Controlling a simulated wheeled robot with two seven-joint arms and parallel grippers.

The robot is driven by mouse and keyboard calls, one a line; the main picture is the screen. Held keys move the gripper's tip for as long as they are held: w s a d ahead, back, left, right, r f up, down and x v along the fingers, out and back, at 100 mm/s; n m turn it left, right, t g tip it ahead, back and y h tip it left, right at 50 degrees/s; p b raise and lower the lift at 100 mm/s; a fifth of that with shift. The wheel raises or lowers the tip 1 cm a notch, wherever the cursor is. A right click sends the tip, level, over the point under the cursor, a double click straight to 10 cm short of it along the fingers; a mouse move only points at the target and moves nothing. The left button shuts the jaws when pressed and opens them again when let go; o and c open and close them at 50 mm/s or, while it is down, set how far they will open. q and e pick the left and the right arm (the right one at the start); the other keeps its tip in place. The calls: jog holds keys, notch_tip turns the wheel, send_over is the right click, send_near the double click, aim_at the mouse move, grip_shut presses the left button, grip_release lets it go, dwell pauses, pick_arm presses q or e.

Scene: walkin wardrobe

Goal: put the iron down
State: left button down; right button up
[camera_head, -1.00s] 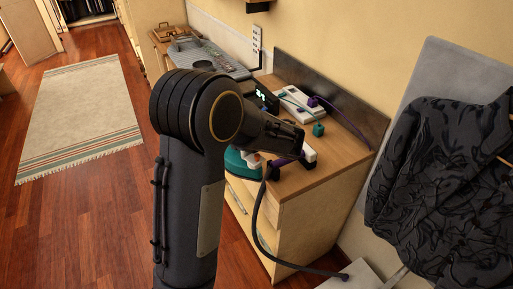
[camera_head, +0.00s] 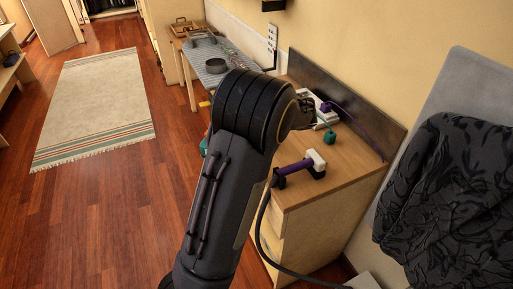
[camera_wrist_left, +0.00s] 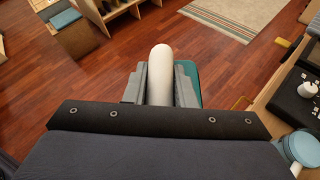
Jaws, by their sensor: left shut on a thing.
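The iron (camera_wrist_left: 159,75) shows in the left wrist view as a rounded white handle with a teal body partly visible behind it. My left gripper (camera_wrist_left: 160,92) is shut on the handle, one grey finger on each side. The iron hangs over the red wood floor, apart from any surface that I can see under it. In the head view my left arm hides the gripper and most of the iron; only a small teal edge (camera_head: 205,143) shows left of the arm. My right gripper is not in view.
A table with a grey top (camera_head: 214,68) stands farther back. A dark jacket (camera_head: 450,190) hangs at right. Floor and a rug (camera_head: 95,100) are clear at left.

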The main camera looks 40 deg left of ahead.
pick_arm(q)
jog(key=w+a+f+p, duration=0.2)
jog(key=w+f+p, duration=0.2)
jog(key=w+f, duration=0.8)
jog(key=shift+w+a, duration=0.25)
jog(key=shift+w, duration=0.3)
jog(key=shift+f, duration=0.3)
jog(key=c, duration=1.2)
grip_release()
